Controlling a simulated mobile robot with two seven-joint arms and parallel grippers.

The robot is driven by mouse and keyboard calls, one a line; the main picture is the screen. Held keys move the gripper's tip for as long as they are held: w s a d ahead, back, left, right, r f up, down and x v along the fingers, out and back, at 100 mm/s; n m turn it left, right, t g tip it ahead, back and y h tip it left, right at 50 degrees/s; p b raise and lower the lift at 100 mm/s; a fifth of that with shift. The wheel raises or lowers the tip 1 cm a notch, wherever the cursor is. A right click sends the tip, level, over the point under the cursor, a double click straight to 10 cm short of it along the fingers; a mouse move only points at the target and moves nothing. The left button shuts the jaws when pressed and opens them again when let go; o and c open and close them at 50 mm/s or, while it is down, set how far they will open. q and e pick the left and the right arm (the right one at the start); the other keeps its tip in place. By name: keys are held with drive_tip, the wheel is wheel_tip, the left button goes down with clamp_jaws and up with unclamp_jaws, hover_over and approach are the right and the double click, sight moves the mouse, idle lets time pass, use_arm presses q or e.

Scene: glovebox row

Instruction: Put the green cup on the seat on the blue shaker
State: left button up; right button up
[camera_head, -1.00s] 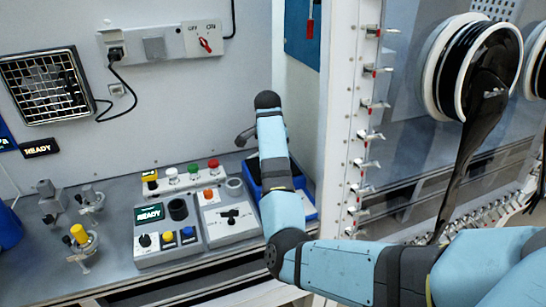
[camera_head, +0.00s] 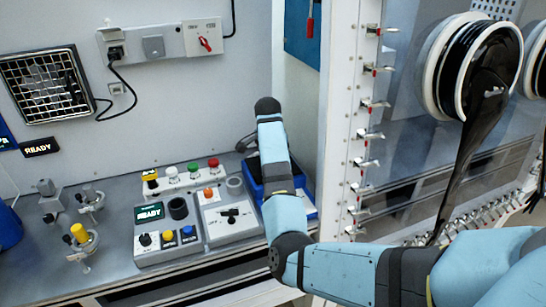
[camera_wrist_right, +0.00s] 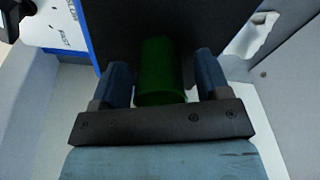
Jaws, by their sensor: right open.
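The green cup (camera_wrist_right: 160,65) shows in the right wrist view, between the two fingers of my right gripper (camera_wrist_right: 161,85). The fingers are open, one on each side of it. The cup appears in front of the dark top of the blue shaker (camera_wrist_right: 125,25), whose blue edge and white "FAST" panel show at upper left. Whether the cup rests fully in the seat cannot be told; the seat is hidden. In the head view the blue shaker (camera_head: 307,208) is mostly covered by my right arm, which also hides the cup and gripper fingertips. My left gripper is out of view.
Left of the shaker stand a grey control box (camera_head: 235,222) and another with a "READY" display (camera_head: 150,213). Several small metal fittings and a yellow-capped valve (camera_head: 79,234) stand farther left. A clamp-lined frame (camera_head: 358,150) rises close to the right of my arm.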

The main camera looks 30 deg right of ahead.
wheel_tip(320, 180, up, 12)
drive_tip(key=a, duration=0.1)
drive_tip(key=shift+a, duration=0.2)
drive_tip(key=shift+s, duration=0.15)
idle(0.4)
